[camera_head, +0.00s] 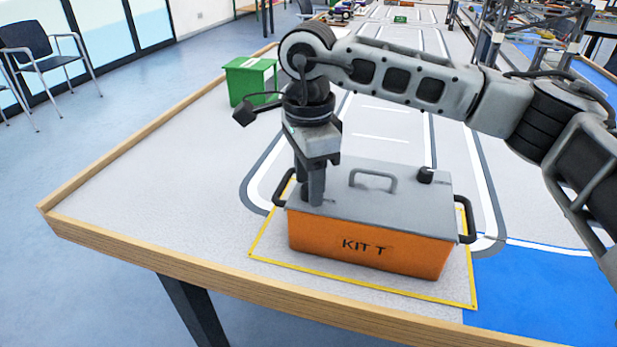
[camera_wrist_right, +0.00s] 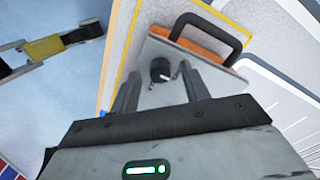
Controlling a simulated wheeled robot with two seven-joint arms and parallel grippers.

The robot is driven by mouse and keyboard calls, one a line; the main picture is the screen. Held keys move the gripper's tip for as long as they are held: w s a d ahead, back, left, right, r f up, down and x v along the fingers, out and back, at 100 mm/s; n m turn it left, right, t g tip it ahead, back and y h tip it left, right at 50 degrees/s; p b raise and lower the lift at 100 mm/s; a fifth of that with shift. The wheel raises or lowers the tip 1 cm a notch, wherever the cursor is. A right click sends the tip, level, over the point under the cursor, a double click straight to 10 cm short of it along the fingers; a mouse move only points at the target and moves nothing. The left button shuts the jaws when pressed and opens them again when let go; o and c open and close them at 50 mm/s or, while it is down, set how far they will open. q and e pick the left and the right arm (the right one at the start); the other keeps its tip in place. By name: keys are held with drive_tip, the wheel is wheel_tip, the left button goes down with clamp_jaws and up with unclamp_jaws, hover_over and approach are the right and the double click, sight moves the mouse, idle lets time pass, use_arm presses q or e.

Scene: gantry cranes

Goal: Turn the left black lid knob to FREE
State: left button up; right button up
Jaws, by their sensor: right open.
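An orange box (camera_head: 365,248) marked "KIT T" has a grey lid (camera_head: 400,205) and stands on the table. The left black lid knob (camera_wrist_right: 160,69) shows in the right wrist view, with a small pale mark on its edge; my gripper hides it in the head view. My right gripper (camera_head: 312,194) points down over the lid's left end. In the wrist view its two open fingers (camera_wrist_right: 161,90) stand on either side of the knob, with gaps visible. I cannot read any FREE marking. A second black knob (camera_head: 425,175) sits at the lid's right end. My left gripper is not in view.
A grey handle (camera_head: 373,180) rises from the lid's middle. Black side handles (camera_head: 465,220) stick out at the box's ends. A yellow outline (camera_head: 262,238) surrounds the box. A green box (camera_head: 250,80) stands behind, to the left. The table is clear at left.

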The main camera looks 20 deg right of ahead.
use_arm(q)
drive_tip(key=shift+p, duration=0.5)
use_arm(e)
wheel_tip(320, 180, up, 16)
drive_tip(key=shift+f, duration=0.15)
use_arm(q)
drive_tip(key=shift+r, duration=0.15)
use_arm(e)
drive_tip(key=shift+s+f, duration=0.1)
